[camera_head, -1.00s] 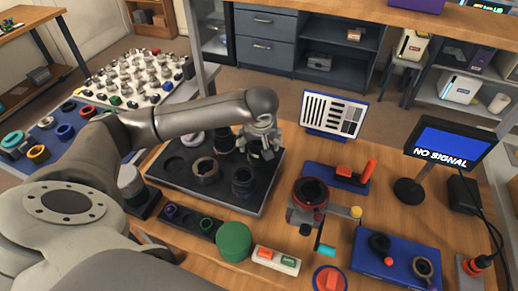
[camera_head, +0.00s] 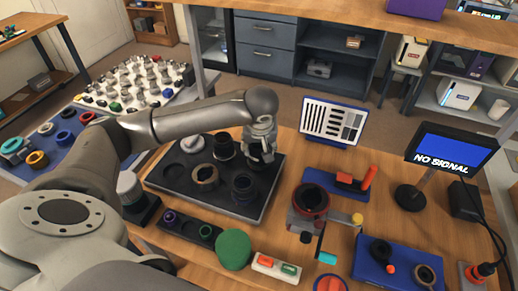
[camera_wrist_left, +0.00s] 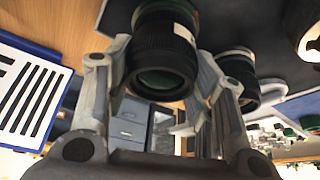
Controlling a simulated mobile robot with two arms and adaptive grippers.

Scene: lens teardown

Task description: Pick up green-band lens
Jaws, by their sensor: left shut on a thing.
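My left gripper (camera_head: 262,158) is over the back right part of the dark lens tray (camera_head: 249,214). In the left wrist view its two fingers stand on either side of a black ribbed lens (camera_wrist_left: 162,62), and it is shut on that lens. A thin greenish rim shows at the lens's far end in that view, with a pale label on its side. In the head view the held lens is mostly hidden by the fingers. My right gripper is not in view.
The tray also holds a brownish ring-like lens (camera_head: 205,177) and a dark lens (camera_head: 243,187). A striped test chart (camera_head: 332,121) stands right of the gripper. A red-rimmed fixture (camera_head: 311,198) and a green round lid (camera_head: 233,249) are nearer on the bench.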

